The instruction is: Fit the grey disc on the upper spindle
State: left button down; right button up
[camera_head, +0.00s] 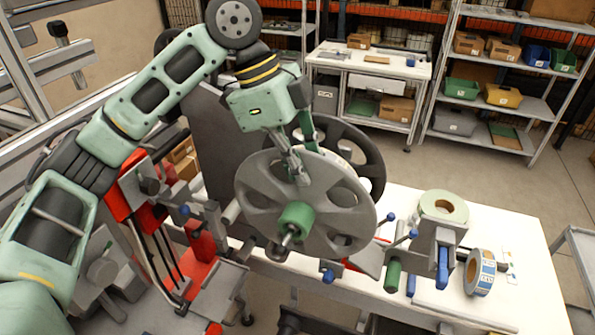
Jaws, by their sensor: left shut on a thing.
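The grey disc (262,190), a flat wheel with several cut-outs, stands upright in the middle of the head view, facing me. My left gripper (299,178) reaches down from above and is shut on the disc's upper part. A green hub with a metal tip (295,218) sticks out at the disc's middle, towards me. It looks like the upper spindle with the disc around it, but how far the disc sits along it cannot be told. The spindle's rear part is hidden behind the disc. My right gripper is not in view.
A dark spoked wheel (374,160) stands close behind the disc. A white table (515,240) at the right bears a pale tape roll (443,206) and a blue-labelled roll (481,272). Red machine parts (205,265) lie left below. A white bench and stocked shelves stand behind.

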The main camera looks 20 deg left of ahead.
pick_arm(q)
jog(key=shift+w+r, duration=0.1)
jog(key=shift+w, duration=0.2)
jog(key=shift+w, duration=0.3)
dwell(0.3)
jog(key=c, duration=1.8)
grip_release()
jog(key=shift+s, duration=0.1)
jog(key=v, duration=1.2)
